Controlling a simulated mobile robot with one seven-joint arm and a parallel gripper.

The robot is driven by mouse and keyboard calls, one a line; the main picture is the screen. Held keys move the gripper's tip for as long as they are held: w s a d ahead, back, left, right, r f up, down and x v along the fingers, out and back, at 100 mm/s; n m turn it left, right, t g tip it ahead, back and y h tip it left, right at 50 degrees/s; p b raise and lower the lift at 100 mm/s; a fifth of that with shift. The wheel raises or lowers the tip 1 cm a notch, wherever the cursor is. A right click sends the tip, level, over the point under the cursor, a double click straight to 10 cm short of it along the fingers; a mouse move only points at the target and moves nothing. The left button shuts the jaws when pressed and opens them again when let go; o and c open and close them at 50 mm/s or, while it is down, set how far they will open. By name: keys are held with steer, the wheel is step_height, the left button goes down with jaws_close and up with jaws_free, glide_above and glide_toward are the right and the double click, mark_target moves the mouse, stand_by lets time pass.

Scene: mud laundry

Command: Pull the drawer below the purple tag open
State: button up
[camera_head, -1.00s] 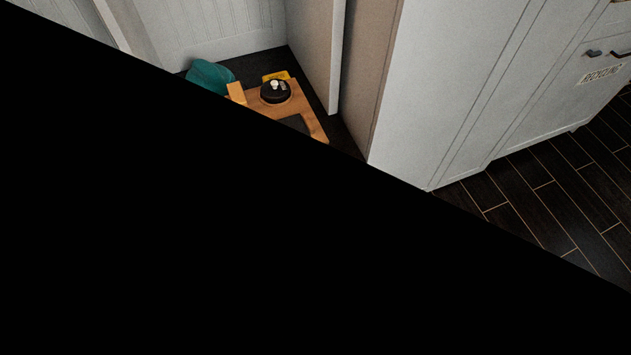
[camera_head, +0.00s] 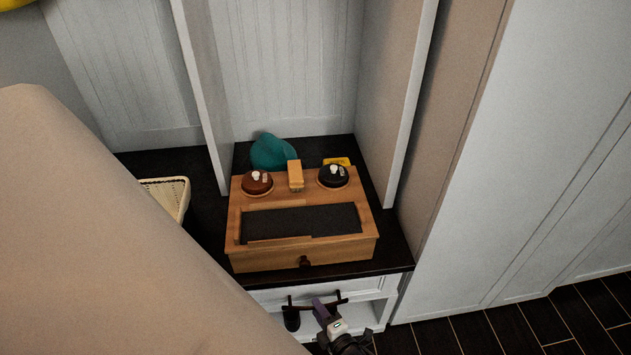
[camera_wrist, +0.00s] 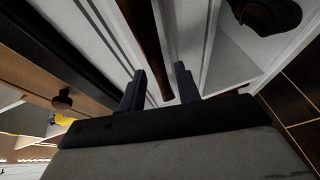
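A white drawer front (camera_head: 268,297) lies under the dark bench top, with a dark bar handle (camera_head: 300,306) across it. My gripper (camera_head: 320,308) is at this handle, its dark purple fingers pointing towards the drawer. In the wrist view my gripper (camera_wrist: 160,88) is open, and the dark brown handle bar (camera_wrist: 147,40) runs in between the two fingers, with a gap visible on each side. Whether a finger touches it, I cannot tell. The drawer looks closed. I cannot make out a purple tag in either view.
A wooden valet box (camera_head: 240,225) with a small knob (camera_head: 304,262) stands on the dark bench top above the drawer. A wicker basket (camera_head: 170,195) is to the left. A tall white cabinet (camera_head: 520,170) stands close on the right. Dark floor (camera_head: 480,335) is clear at lower right.

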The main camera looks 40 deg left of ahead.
steer(key=shift+x, duration=1.25)
steer(key=shift+c, duration=0.3)
jaws_close()
